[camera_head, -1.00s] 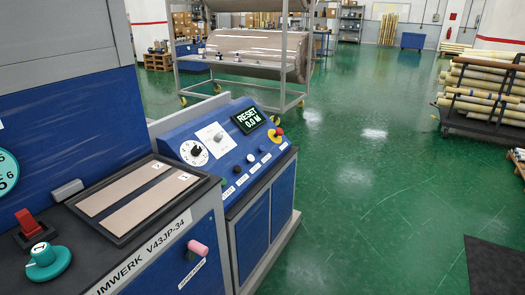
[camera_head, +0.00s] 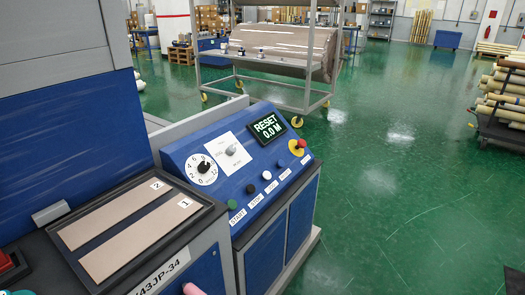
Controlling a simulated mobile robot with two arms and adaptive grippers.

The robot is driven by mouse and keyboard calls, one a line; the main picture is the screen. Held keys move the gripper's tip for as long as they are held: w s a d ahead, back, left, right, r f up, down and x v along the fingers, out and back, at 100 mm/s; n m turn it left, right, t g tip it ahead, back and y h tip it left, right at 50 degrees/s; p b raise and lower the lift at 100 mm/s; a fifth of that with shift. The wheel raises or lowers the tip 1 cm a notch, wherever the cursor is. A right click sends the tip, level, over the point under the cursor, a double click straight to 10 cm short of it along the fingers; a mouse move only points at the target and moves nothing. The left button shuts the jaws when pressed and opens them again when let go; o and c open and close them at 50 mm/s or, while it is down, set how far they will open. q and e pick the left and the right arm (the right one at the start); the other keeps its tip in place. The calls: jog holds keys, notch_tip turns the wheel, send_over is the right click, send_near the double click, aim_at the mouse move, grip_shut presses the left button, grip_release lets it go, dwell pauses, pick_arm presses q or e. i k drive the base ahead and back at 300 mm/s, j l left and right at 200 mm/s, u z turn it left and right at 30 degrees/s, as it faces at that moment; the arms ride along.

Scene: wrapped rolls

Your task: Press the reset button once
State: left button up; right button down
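The blue sloped control panel (camera_head: 222,170) stands at the centre-left of the head view. A row of small round buttons runs along it, each with a white label below: a green button (camera_head: 232,204) labelled START, a dark button (camera_head: 250,188) labelled STOP, a pale button (camera_head: 266,175) and one more farther up. The last two labels are too small to read, so I cannot tell which is the reset button.
A red mushroom button (camera_head: 301,143) on yellow sits at the panel's far end. A numbered dial (camera_head: 202,169) and a switch plate (camera_head: 231,151) are above the row. A tray with two brown strips (camera_head: 140,240) is nearer.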

aim_at(281, 163)
jog(key=i+l+u, duration=0.35)
jog(key=i, duration=0.35)
jog(key=i+l+u, duration=0.35)
jog(key=i+l, duration=0.3)
jog(key=l, duration=0.15)
